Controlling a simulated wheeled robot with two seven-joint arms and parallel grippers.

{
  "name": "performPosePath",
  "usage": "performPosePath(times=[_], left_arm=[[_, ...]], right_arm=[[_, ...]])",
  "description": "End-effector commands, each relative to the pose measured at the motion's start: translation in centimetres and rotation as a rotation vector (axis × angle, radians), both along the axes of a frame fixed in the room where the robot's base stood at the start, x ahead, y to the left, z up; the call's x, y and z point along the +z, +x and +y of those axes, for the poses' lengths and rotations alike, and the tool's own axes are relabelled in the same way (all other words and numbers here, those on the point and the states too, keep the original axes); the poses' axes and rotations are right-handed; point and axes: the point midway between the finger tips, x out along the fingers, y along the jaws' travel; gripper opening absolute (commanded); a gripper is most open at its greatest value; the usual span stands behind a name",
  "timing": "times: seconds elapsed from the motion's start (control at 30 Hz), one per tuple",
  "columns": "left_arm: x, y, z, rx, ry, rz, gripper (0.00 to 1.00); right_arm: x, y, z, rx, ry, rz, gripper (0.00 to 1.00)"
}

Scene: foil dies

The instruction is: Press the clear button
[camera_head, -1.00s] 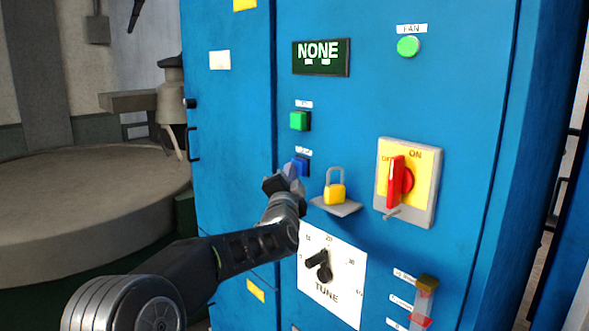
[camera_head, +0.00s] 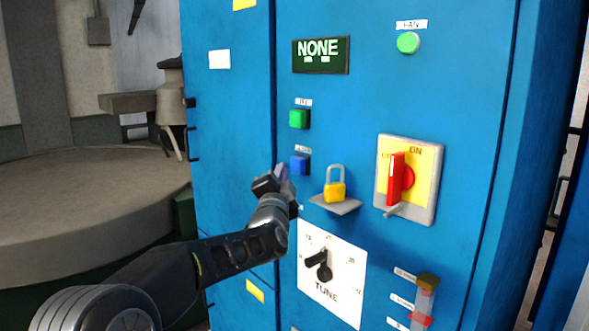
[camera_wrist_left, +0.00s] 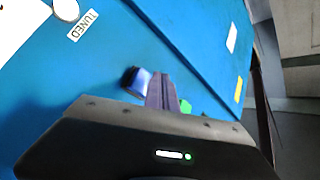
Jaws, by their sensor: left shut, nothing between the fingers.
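A blue square button (camera_head: 300,164) sits on the blue cabinet front under a small white label too blurred to read surely; it may be the clear button. A green square button (camera_head: 299,118) is above it. My left gripper (camera_head: 281,174) is shut and empty, its tips just left of and below the blue button and seemingly apart from it. In the left wrist view the shut fingers (camera_wrist_left: 160,92) point at the panel beside the blue button (camera_wrist_left: 136,80), with the green button (camera_wrist_left: 185,106) partly hidden behind them. My right gripper is out of view.
A dark display (camera_head: 321,56) reads NONE. A yellow padlock (camera_head: 334,192) on a grey ledge sticks out right of my gripper. A red switch (camera_head: 397,181) is further right, and a TUNE knob (camera_head: 323,267) is below. A round green FAN button (camera_head: 408,43) is at the top.

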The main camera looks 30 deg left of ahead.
Motion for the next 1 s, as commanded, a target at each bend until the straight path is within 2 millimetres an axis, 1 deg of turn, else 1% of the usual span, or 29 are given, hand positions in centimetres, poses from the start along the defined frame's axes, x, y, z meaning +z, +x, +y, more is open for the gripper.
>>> performPosePath(times=[0.03,0.2,0.4,0.5,1.0], left_arm=[[-0.1,-0.6,0.2,0.002,0.000,-0.002,0.00],[-0.1,-2.2,0.7,0.002,0.001,-0.002,0.00],[-0.1,-3.7,1.2,0.001,0.000,-0.001,0.00],[0.0,-4.0,1.2,0.000,0.000,0.000,0.00],[0.0,-3.9,1.2,0.001,0.000,-0.001,0.00]], right_arm=[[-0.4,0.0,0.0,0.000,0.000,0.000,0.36],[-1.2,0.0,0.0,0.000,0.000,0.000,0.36],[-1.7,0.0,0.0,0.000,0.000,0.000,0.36],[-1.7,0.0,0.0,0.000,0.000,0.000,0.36],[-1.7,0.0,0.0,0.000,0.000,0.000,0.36]])
